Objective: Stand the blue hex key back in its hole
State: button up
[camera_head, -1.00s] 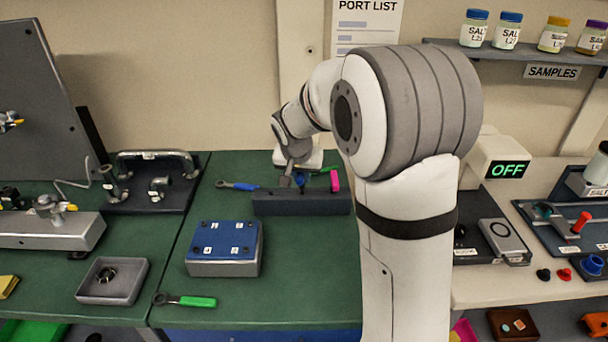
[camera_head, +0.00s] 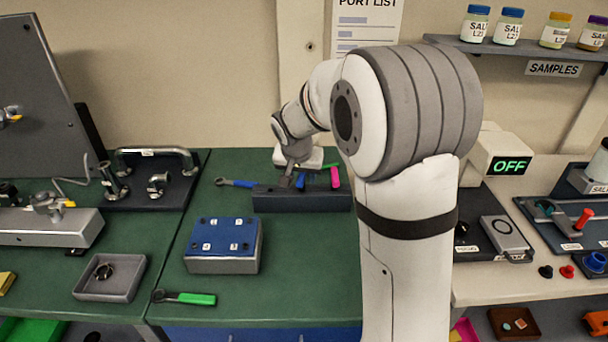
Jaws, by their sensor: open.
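The dark hex-key holder (camera_head: 318,201) is a long block on the green bench, behind the blue-topped box. A small blue piece, which looks like the blue hex key (camera_head: 300,180), shows upright at the holder's top, beside my gripper. I cannot tell whether it is seated in a hole. A pink key (camera_head: 335,177) stands at the holder's right end. My gripper (camera_head: 287,178) is open, pointing down at the holder's left half. Its fingertips are small and partly hidden, so contact with the blue key cannot be told.
A blue-handled spanner (camera_head: 236,183) lies left of the holder. A green-handled spanner (camera_head: 185,298) lies at the front, near a grey tray (camera_head: 88,290). The blue-topped box (camera_head: 222,252) stands between. Bare green bench is right of the box. My arm hides part of the bench.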

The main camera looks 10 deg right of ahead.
jog(key=v, duration=0.8)
jog(key=s+d+f+n+g+y, duration=0.1)
jog(key=s+f+n, duration=0.1)
jog(key=s, duration=1.1)
jog(key=s+d+f+n, duration=0.1)
jog(key=s+f+n, duration=0.1)
jog(key=s, duration=1.2)
jog(key=shift+n+g+y+b, duration=0.3)
jog(key=shift+g+y, duration=0.1)
jog(key=shift+d+f, duration=0.1)
jog(key=shift+f, duration=0.05)
